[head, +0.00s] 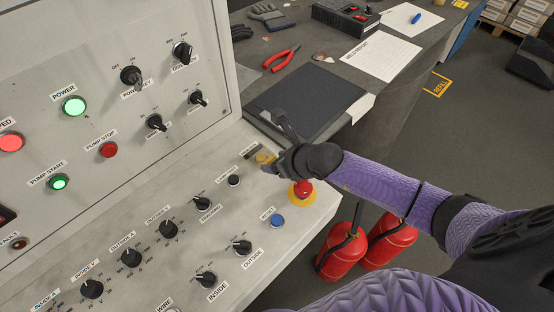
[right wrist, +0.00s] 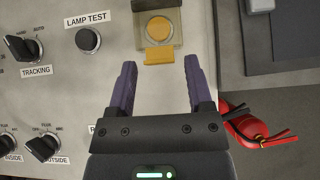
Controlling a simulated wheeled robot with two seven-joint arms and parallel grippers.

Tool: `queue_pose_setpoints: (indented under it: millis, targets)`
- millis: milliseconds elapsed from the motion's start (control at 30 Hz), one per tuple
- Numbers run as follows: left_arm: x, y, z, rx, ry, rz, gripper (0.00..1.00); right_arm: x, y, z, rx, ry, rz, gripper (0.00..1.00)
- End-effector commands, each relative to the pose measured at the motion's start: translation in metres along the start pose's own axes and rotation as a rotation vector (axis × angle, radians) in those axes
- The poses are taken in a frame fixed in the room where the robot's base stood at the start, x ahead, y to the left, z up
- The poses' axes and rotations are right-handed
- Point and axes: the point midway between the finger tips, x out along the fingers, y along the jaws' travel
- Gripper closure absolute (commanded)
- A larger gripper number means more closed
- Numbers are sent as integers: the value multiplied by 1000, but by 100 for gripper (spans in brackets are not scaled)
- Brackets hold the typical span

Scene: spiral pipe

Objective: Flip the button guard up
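The button guard (right wrist: 158,55) shows in the right wrist view as a see-through cover with an orange-yellow tab at its lower edge. It appears to lie down over a round orange button (right wrist: 158,29). In the head view the guard (head: 262,157) is a small yellowish patch on the sloped panel, partly hidden by my right gripper. My right gripper (right wrist: 159,63) is open and empty. Its two purple fingers point toward the guard, one to each side of the tab, and appear apart from it. My left gripper is not in view.
A red emergency-stop button (head: 302,189) on a yellow base sits near my right wrist. The lamp test button (right wrist: 88,40) and the tracking knob (right wrist: 24,47) lie left of the guard. A dark pad (head: 305,100) lies on the bench beyond. Red extinguishers (head: 342,250) stand below.

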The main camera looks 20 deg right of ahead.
Motion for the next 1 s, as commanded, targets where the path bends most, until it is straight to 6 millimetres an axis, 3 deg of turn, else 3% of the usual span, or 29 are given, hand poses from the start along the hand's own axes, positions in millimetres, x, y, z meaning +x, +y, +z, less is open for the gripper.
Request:
queue_pose_setpoints:
  millis: [33,300,1000]
  targets:
    - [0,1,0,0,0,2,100,0,0,0,0,0,0,47]
    - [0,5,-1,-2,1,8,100,0,0,0,0,0,0,100]
    - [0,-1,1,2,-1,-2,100,0,0,0,0,0,0,100]
